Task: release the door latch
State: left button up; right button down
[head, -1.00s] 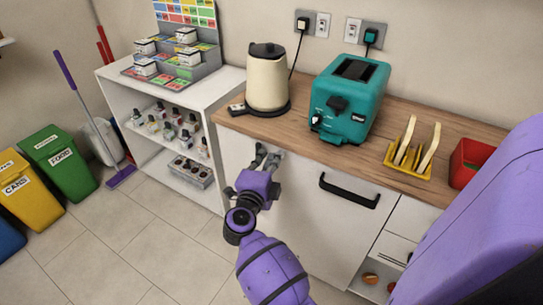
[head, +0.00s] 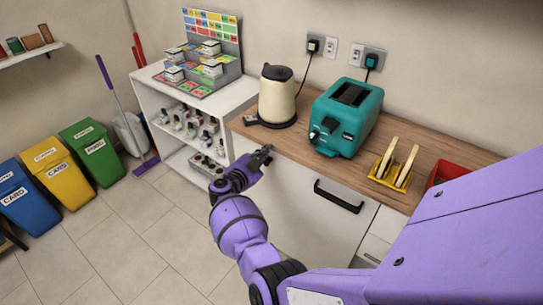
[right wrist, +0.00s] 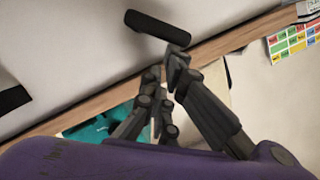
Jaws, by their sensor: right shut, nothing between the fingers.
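A white cabinet door (head: 300,205) with a black bar handle (head: 338,195) is under the wood worktop; I see no gap at its edge. My right gripper (head: 266,152) is shut and empty, in front of the door's upper left part, near the worktop edge and below the kettle. In the right wrist view, its fingertips (right wrist: 178,60) are just beside a dark, slanted bar (right wrist: 158,27) on the white front. This bar looks like the latch; whether the fingers touch it is unclear. In the head view the gripper hides that spot. My left gripper is out of view.
A cream kettle (head: 277,98), a teal toaster (head: 345,118), a yellow rack (head: 392,172) and a red container (head: 447,173) stand on the worktop (head: 310,148). A white shelf unit (head: 232,103) stands left of it. Bins (head: 62,175) are farther left. The floor in front is clear.

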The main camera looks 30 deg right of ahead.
aim_at(256, 151)
jog(key=w+n+g, duration=0.1)
jog(key=n, duration=0.1)
jog(key=w+a+n, duration=0.1)
jog(key=n, duration=0.1)
jog(key=shift+w+f+g, duration=0.1)
jog(key=shift+w+g, duration=0.3)
notch_tip(256, 151, up, 6)
jog(key=f+p, duration=0.1)
jog(key=p, duration=0.2)
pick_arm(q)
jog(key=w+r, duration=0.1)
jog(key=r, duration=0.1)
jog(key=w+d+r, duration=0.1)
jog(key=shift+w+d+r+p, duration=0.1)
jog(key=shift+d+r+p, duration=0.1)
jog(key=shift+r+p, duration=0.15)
pick_arm(e)
jog(key=s+a, duration=0.5)
jog(key=a, duration=0.3)
jog(key=shift+a+r, duration=0.25)
jog(key=shift+a, duration=0.05)
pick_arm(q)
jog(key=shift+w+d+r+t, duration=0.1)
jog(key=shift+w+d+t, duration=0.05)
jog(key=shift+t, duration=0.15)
